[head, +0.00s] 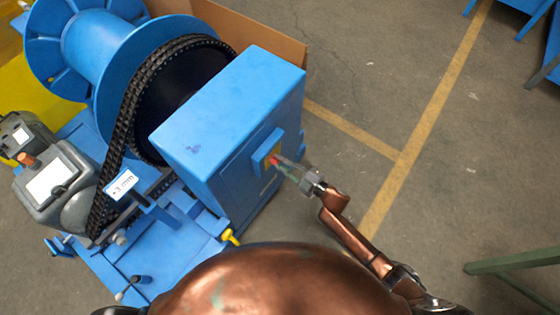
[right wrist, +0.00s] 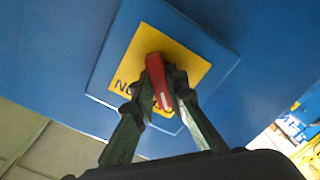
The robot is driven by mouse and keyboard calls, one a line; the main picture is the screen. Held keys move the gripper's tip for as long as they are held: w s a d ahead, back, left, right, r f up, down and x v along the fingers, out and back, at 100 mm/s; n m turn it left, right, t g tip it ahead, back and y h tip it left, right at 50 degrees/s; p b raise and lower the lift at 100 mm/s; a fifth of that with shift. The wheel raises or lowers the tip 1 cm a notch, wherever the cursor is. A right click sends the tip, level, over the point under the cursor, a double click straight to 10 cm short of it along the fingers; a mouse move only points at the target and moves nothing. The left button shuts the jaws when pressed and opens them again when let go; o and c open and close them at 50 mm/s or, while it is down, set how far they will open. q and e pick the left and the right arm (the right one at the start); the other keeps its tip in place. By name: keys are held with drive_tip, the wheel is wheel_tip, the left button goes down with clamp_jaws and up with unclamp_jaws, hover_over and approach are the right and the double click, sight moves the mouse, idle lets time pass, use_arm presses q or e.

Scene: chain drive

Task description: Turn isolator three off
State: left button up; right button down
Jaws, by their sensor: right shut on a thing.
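The isolator is a red handle (right wrist: 155,78) on a yellow plate (right wrist: 178,58) with partly hidden dark lettering. The plate sits on a blue square backing (right wrist: 215,65) on the side of the blue cabinet (head: 215,125). The red handle also shows small in the head view (head: 274,160). My right gripper (right wrist: 158,88) is shut on the red handle, one finger on each side. In the head view the right gripper (head: 285,164) reaches the cabinet side from the right. The isolator's number cannot be read. My left gripper is not in view.
Left of the cabinet stand a large blue drum (head: 95,45), a black chain (head: 118,145) and a grey motor (head: 55,185). A yellow lever (head: 230,237) sits low near the cabinet.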

drive_tip(key=shift+f, duration=0.1)
drive_tip(key=c, duration=2.3)
unclamp_jaws()
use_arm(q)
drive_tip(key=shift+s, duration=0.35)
use_arm(e)
drive_tip(key=o, duration=0.4)
drive_tip(key=shift+c, duration=0.2)
drive_tip(key=shift+s+d, duration=0.1)
drive_tip(key=shift+d, duration=0.05)
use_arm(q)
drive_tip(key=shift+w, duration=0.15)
use_arm(e)
drive_tip(key=v, duration=1.1)
drive_tip(key=shift+s+d, duration=0.2)
drive_tip(key=shift+d, duration=0.1)
